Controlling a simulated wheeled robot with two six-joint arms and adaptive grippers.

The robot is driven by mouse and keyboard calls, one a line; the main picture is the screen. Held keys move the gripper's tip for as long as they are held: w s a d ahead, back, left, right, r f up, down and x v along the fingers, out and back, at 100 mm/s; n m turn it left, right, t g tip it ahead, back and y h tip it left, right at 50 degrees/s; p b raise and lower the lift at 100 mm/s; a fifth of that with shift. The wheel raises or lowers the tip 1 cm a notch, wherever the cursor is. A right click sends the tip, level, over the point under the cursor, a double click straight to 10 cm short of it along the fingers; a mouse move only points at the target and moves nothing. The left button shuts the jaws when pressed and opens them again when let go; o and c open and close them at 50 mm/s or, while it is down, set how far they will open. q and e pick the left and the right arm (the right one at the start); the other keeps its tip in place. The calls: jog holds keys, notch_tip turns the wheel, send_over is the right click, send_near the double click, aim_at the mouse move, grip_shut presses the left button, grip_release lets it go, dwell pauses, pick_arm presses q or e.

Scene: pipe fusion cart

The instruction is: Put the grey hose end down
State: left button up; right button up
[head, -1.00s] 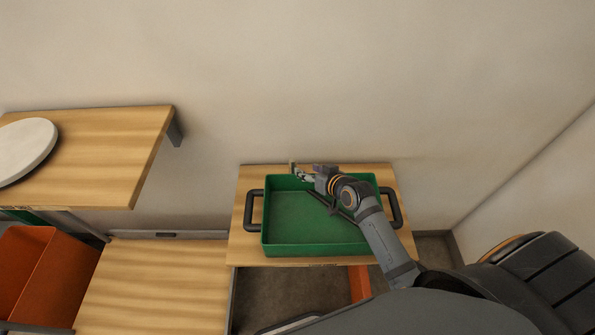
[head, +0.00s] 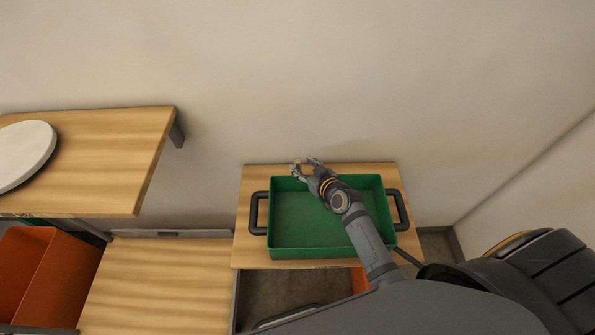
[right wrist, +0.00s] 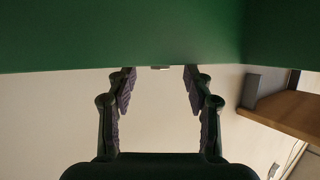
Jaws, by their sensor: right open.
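The grey hose end cannot be made out for certain in either view. In the right wrist view, a small pale piece (right wrist: 160,68) shows at the edge of the green surface, between and beyond the fingertips; I cannot tell what it is. My right gripper (head: 305,166) is open over the far rim of the green tray (head: 305,253), close to the wall. The right wrist view shows its two fingers (right wrist: 158,90) spread apart with nothing clamped between them. My left gripper is not in view.
The tray, empty where visible, has black side handles and stands on a wooden shelf (head: 247,235). A higher wooden shelf (head: 120,160) with a white round disc (head: 25,150) is at left. An orange bin (head: 60,275) stands below it, beside a lower wooden surface (head: 150,285).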

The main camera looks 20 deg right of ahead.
aim_at(299, 162)
jog(key=x, duration=0.4)
jog(key=shift+w, duration=0.25)
jog(key=shift+s, duration=0.15)
jog(key=c, duration=0.5)
grip_shut()
